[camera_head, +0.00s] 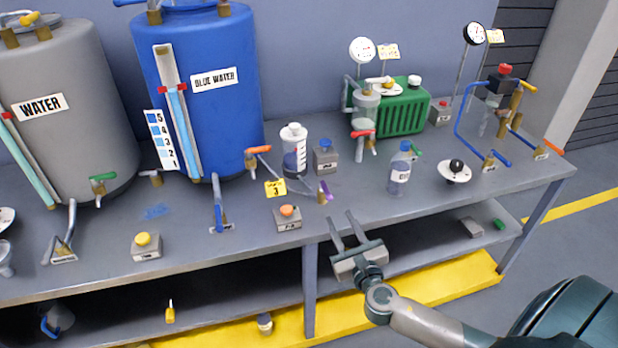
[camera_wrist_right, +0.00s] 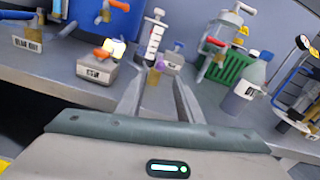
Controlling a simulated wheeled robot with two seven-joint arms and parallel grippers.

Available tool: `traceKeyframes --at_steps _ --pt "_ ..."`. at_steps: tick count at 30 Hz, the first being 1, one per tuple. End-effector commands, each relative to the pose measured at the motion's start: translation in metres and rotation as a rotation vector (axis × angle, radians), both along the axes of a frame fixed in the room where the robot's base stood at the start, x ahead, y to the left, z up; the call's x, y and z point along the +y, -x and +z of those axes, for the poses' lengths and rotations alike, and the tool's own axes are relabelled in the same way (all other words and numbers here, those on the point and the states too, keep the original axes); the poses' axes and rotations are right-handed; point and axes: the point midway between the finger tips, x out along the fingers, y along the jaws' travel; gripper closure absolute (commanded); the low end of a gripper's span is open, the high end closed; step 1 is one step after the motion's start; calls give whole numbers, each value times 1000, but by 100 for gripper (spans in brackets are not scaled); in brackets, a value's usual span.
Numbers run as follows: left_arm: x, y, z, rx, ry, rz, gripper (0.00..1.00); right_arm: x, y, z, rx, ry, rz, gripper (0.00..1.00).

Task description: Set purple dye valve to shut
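The purple-handled valve (camera_head: 326,190) stands near the front edge of the bench, at the end of a thin grey pipe. Its short purple handle sits on a brass body and is slightly tilted in the head view; whether this means open or shut I cannot tell. It also shows in the right wrist view, as a small purple handle (camera_wrist_right: 160,66) beyond the fingertips. My right gripper (camera_head: 344,216) is open and empty, in front of the bench edge and apart from the valve. In the wrist view, its fingers (camera_wrist_right: 159,84) point towards the valve. My left gripper is not in view.
An orange-button box (camera_head: 288,217) stands left of the valve, and a blue-button box (camera_head: 325,158) behind it. A graduated cylinder (camera_head: 293,150) and an orange-handled valve (camera_head: 257,151) are close by. A bottle (camera_head: 399,170) stands to the right. The bench front between valve and bottle is clear.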

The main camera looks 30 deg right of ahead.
Motion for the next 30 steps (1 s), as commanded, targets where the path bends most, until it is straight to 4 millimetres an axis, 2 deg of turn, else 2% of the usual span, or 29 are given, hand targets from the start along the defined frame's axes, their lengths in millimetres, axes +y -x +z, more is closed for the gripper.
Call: traceKeyframes --at_steps 11,16,23,30 --pt "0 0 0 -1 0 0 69 0 -2 -1 1 -3 0 67" --pt "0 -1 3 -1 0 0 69 -3 -11 -1 2 -4 -1 67" --pt "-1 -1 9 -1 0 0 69 -9 -40 0 1 -5 -1 67" --pt "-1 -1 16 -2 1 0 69 -20 -82 0 1 -5 -1 67"
